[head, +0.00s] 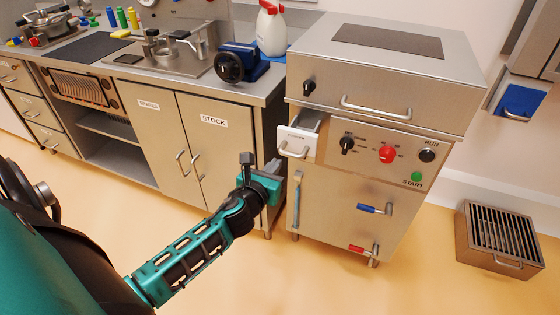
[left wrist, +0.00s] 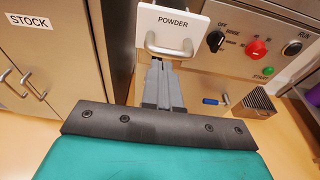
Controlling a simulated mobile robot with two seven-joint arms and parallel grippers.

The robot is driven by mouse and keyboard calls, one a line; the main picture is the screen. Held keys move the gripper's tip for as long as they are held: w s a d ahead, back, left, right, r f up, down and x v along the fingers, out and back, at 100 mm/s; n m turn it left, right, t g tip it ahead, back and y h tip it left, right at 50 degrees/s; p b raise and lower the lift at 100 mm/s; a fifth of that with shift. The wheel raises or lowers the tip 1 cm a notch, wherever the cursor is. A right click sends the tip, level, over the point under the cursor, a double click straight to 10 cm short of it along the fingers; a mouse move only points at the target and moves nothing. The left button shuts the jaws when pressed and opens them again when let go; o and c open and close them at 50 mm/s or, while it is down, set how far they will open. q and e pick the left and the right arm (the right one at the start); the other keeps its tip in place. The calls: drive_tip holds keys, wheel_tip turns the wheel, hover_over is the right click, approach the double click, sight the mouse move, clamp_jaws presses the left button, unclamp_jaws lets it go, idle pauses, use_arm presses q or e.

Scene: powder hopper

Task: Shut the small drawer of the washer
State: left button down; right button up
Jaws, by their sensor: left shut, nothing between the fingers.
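The washer (head: 340,200) is a steel cabinet with knobs and a START button. Its small white-fronted drawer (head: 293,146) stands pulled out at the upper left of the front, with its open top showing. In the left wrist view the drawer front (left wrist: 172,22) reads POWDER and has a bar handle (left wrist: 168,47). My left gripper (head: 250,163) is shut and empty, left of the drawer and a little lower in the head view. In the left wrist view its closed fingers (left wrist: 160,78) point toward the handle; I cannot tell whether they touch. My right gripper is not in view.
A STOCK cupboard (head: 212,150) stands left of the washer, under a counter with a blue vise (head: 240,64) and a white spray bottle (head: 271,30). A blue-handled lever (head: 375,209) sticks out below the washer's controls. A grated box (head: 500,235) sits on the floor at right.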

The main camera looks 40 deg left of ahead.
sight(284, 154)
use_arm(q)
drive_tip(key=x, duration=0.3)
drive_tip(key=shift+w, duration=0.2)
drive_tip(key=shift+w+a+f, duration=0.1)
drive_tip(key=shift+w, duration=0.2)
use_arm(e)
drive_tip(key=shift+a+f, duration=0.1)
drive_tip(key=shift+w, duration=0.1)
